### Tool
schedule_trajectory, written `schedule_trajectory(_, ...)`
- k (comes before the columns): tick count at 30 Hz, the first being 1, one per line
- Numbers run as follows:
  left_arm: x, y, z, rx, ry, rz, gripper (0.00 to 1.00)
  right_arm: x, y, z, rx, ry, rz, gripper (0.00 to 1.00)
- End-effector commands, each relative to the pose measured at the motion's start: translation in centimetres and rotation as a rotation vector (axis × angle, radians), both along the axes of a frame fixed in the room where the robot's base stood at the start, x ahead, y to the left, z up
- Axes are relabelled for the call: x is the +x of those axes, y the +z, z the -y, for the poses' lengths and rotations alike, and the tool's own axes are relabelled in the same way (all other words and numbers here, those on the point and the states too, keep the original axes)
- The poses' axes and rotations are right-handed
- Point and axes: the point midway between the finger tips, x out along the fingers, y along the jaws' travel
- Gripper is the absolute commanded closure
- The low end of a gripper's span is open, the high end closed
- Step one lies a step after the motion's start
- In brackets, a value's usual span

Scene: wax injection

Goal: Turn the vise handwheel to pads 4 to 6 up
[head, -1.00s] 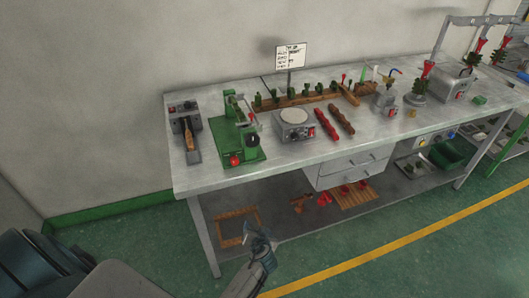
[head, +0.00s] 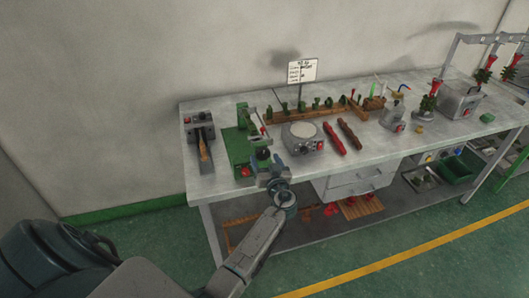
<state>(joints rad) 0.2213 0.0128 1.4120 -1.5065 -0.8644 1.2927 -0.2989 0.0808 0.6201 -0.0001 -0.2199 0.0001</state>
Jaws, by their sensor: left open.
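The green vise (head: 234,146) stands on the workbench near its left end, with a green upright frame at its back. A dark round knob (head: 263,154), which may be the handwheel, is on its right side, and a red knob (head: 245,171) is at its front. The pads are too small to make out. My left gripper (head: 268,170) is open at the vise's front right corner, just in front of the dark knob, and covers part of the vise base. I cannot tell whether it touches the vise. My right gripper is not in view.
A grey device with a wooden-handled tool (head: 204,150) stands left of the vise. A grey round-topped unit (head: 302,137) stands close on its right, then red and brown bars (head: 335,138). A wooden rack (head: 315,113) and sign (head: 302,70) are behind. The bench's front left corner is bare.

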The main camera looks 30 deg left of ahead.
Motion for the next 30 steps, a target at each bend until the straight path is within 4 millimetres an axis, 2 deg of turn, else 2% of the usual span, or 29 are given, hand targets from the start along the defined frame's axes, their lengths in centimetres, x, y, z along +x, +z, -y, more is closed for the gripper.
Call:
schedule_trajectory(1, 0.5, 0.3, -0.5, 0.001, 0.000, -0.001, 0.32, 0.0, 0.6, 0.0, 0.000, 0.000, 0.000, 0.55)
schedule_trajectory(6, 1.2, 0.0, -1.4, -0.001, 0.000, -0.001, 0.32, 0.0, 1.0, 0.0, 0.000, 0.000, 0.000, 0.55)
schedule_trajectory(15, 1.3, -0.1, -1.5, -0.002, -0.001, -0.001, 0.32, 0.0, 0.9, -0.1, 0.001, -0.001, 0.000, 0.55)
schedule_trajectory(17, 1.3, -0.1, -1.5, -0.002, -0.001, -0.001, 0.42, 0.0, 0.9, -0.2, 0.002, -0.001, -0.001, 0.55)
schedule_trajectory(22, 1.3, -0.1, -1.5, -0.002, -0.001, -0.001, 0.75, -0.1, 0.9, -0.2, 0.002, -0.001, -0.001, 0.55)
schedule_trajectory(30, 1.3, -0.2, -1.5, 0.004, 0.000, -0.008, 0.76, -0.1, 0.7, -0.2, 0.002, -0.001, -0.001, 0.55)
